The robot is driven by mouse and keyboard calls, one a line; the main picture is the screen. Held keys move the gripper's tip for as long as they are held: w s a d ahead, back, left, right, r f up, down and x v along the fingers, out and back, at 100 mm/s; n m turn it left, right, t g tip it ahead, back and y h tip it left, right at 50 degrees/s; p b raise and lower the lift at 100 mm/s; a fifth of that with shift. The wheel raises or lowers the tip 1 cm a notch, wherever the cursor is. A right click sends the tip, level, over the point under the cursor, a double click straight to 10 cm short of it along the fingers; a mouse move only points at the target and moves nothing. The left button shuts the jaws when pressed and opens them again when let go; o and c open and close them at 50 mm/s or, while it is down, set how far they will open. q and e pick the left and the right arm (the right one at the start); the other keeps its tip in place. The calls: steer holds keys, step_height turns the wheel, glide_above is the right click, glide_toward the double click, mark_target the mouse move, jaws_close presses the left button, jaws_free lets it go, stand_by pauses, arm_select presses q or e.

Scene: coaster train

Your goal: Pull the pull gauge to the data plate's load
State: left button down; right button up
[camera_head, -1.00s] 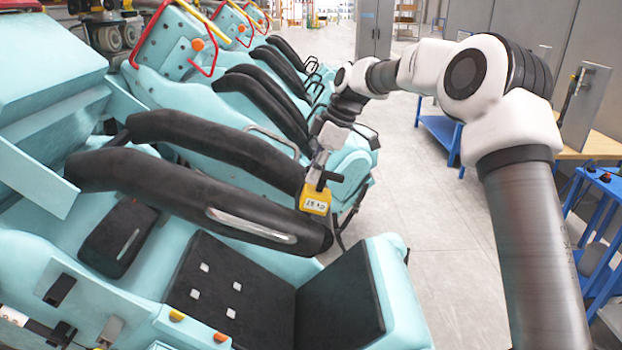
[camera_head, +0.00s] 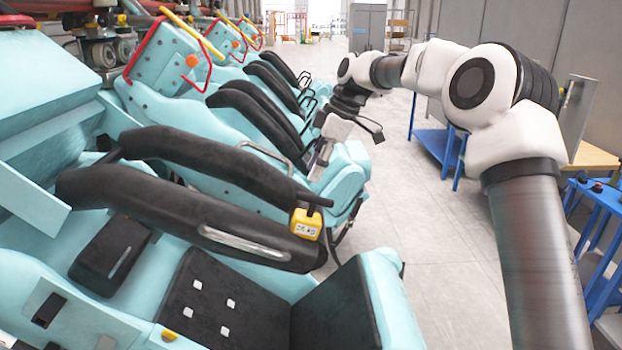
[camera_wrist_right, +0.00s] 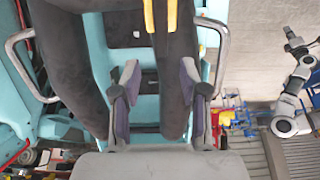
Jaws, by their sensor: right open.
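The pull gauge, a small yellow box (camera_head: 305,223) with a white display and a dark handle, sits at the outer end of the nearest black lap bar (camera_head: 200,215). Its display digits are too small to read surely. My right gripper (camera_head: 320,160) is beyond and above the gauge, apart from it. Black padded bars and yellow strips (camera_wrist_right: 210,32) show beyond the fingers. I cannot make out the data plate. My left gripper is out of view.
Several turquoise seats with black bars run back along the train. A black seat pad (camera_head: 225,305) is in front. Blue stands (camera_head: 440,145) and a blue cart (camera_head: 600,215) are on the right. Grey floor (camera_head: 420,230) lies open beside the train.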

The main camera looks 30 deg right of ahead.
steer(key=v, duration=0.8)
steer(key=shift+s+d+r, duration=0.15)
steer(key=shift+s+r, duration=0.05)
